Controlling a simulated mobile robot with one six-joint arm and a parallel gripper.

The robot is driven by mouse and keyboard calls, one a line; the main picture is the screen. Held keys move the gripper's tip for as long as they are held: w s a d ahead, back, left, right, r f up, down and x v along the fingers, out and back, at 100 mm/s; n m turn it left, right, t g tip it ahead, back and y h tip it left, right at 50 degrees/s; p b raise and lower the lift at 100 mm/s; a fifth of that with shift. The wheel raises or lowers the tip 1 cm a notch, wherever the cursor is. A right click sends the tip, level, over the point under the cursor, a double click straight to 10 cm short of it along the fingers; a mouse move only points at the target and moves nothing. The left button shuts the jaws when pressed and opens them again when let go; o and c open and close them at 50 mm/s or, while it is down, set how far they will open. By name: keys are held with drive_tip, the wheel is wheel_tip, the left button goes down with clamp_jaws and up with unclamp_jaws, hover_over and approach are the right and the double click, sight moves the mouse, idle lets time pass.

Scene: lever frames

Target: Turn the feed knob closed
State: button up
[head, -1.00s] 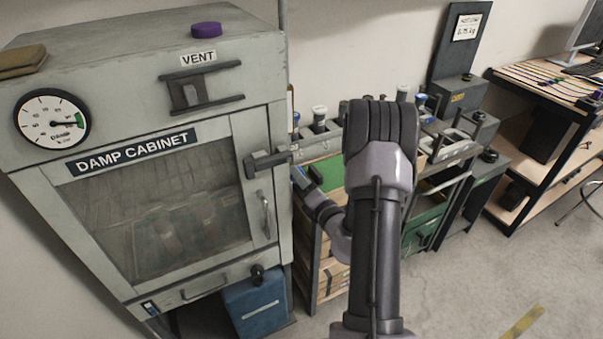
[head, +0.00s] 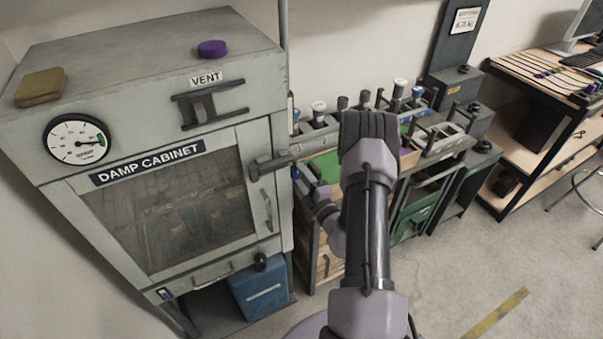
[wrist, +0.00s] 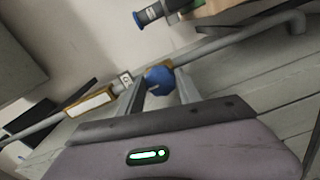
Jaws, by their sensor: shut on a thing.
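In the wrist view a blue knob (wrist: 159,80) sits on a grey pipe, between the two grey fingers of my gripper (wrist: 160,88). The gripper is shut on the knob. A small white tag (wrist: 126,78) with a dark mark is on the pipe beside the knob. In the head view my arm reaches down to the right side of the damp cabinet (head: 190,165). The gripper's fingertips and the knob cannot be made out there, behind the cabinet's edge and my arm.
In the wrist view the pipe (wrist: 225,40) runs across, with a yellow-edged label (wrist: 90,102) and a dark cylinder with a blue end (wrist: 150,14) nearby. In the head view a blue box (head: 258,292) stands below the cabinet. Open floor (head: 450,270) lies to the right.

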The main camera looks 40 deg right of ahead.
drive_tip(key=shift+m, duration=0.3)
idle(0.4)
drive_tip(key=o, duration=1.1)
drive_tip(key=shift+s, duration=0.1)
drive_tip(key=p+v, duration=0.1)
drive_tip(key=v, duration=1.6)
drive_tip(key=shift+a, duration=0.1)
